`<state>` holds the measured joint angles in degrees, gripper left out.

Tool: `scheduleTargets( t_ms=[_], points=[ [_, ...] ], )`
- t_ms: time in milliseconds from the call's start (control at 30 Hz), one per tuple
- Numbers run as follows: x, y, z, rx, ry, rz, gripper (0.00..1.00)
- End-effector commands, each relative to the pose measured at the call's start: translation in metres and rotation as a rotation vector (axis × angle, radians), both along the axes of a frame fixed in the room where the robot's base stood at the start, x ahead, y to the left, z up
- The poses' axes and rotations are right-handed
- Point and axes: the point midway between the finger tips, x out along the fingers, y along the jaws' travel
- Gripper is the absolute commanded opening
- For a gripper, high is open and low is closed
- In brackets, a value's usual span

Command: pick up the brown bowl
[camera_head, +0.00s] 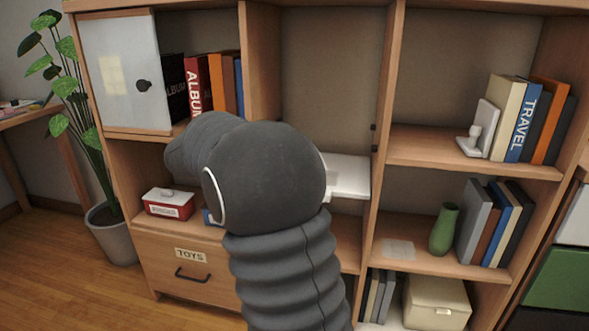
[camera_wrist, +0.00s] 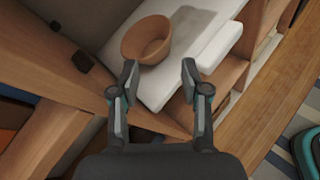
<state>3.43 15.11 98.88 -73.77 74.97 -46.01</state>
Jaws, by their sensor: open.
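The brown bowl (camera_wrist: 147,41) shows in the wrist view, upper middle, resting upright on a white slab (camera_wrist: 206,28). My gripper (camera_wrist: 160,77) is open and empty, its two fingers apart and pointing towards the slab. The bowl lies just beyond the left fingertip in the picture; I cannot tell whether they touch. In the head view my arm blocks the bowl, and only the right end of the white slab (camera_head: 347,176) shows behind the arm.
Upright wooden shelf panels (camera_head: 383,130) stand close to the slab. A green vase (camera_head: 444,230) and books (camera_head: 490,222) stand on the shelf to the right. A red box (camera_head: 168,204) sits to the left. Wooden floor (camera_wrist: 268,85) lies open in front.

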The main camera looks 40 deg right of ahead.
Motion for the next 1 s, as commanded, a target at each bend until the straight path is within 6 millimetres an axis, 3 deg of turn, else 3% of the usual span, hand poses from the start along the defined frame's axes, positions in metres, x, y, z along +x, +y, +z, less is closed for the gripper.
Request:
scheduleTargets(
  t_ms=[333, 733, 1000],
  points=[
    [0.002, -0.057, -0.023, 0.002, 0.0, -0.005, 0.46],
    [0.002, -0.081, -0.034, 0.003, -0.001, -0.003, 0.46],
    [0.0, -0.114, -0.049, 0.003, -0.001, -0.004, 0.46]
  ],
)
